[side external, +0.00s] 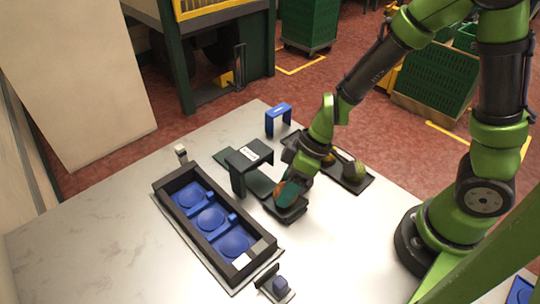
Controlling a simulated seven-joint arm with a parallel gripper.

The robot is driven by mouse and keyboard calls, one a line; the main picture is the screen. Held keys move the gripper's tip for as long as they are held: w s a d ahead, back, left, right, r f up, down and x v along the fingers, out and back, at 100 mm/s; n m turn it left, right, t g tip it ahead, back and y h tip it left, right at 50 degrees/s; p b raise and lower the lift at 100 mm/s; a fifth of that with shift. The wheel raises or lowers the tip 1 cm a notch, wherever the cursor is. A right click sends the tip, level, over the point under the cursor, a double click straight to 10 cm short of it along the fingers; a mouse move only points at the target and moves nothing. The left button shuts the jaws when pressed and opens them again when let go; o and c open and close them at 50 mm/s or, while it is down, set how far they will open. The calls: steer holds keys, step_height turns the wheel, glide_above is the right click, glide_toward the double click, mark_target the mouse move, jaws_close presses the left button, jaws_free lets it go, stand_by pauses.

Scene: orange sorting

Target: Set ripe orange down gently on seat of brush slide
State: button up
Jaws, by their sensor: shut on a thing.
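My gripper (287,196) points down near the middle of the table, with teal fingers. It is shut on the ripe orange (278,188), of which only a small orange patch shows beside the fingers. The brush slide (250,157) is a dark device with a black arch bearing a white label and a low track running toward the gripper. The gripper and orange are over the slide's near end, at a dark block (290,213) that looks like the seat. The fingers hide most of the seat, and I cannot tell whether the orange touches it.
A black box (169,207) with several blue round cups stands at left. A dark tray (358,186) behind my wrist holds a greenish fruit (354,170) and another orange-coloured fruit (328,157). A blue arch (278,118) stands behind. The front right table is clear.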

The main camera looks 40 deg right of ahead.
steer(key=o, duration=1.3)
steer(key=shift+s+d+f, duration=0.1)
steer(key=shift+d+f, duration=0.05)
steer(key=shift+o, duration=0.6)
steer(key=shift+r, duration=0.25)
steer(key=shift+a+r, duration=0.2)
steer(key=shift+r, duration=3.7)
